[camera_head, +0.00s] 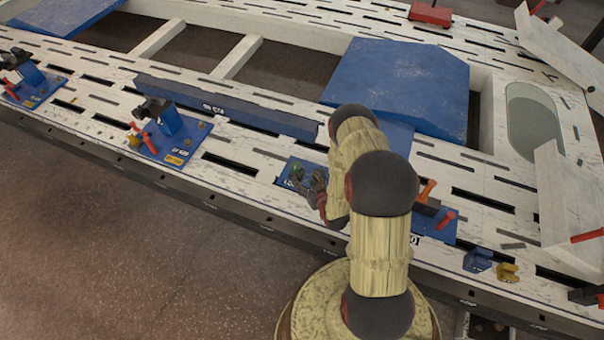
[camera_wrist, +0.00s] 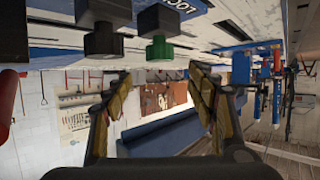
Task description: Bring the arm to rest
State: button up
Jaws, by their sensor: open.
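My arm reaches forward over the near edge of the bench. My gripper (camera_head: 312,190) is beside a small blue plate (camera_head: 284,180) with a green knob (camera_head: 297,171) on it. In the wrist view my gripper (camera_wrist: 160,85) has its fingers wide apart with nothing between them. The green knob (camera_wrist: 159,48) and dark knobs (camera_wrist: 104,38) show above the fingers there, and the view looks upside down. Whether the gripper touches the plate cannot be told, as my arm hides part of it.
The white slotted bench (camera_head: 235,185) fills the head view. A blue fixture (camera_head: 165,130) stands left of my gripper, and a long dark blue bar (camera_head: 225,105) lies behind. A fixture with an orange handle (camera_head: 427,190) is close right of my arm. Bare floor (camera_head: 110,245) lies in front.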

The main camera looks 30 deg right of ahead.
jog(key=shift+s+r, duration=0.2)
jog(key=shift+s, duration=0.15)
dwell(0.3)
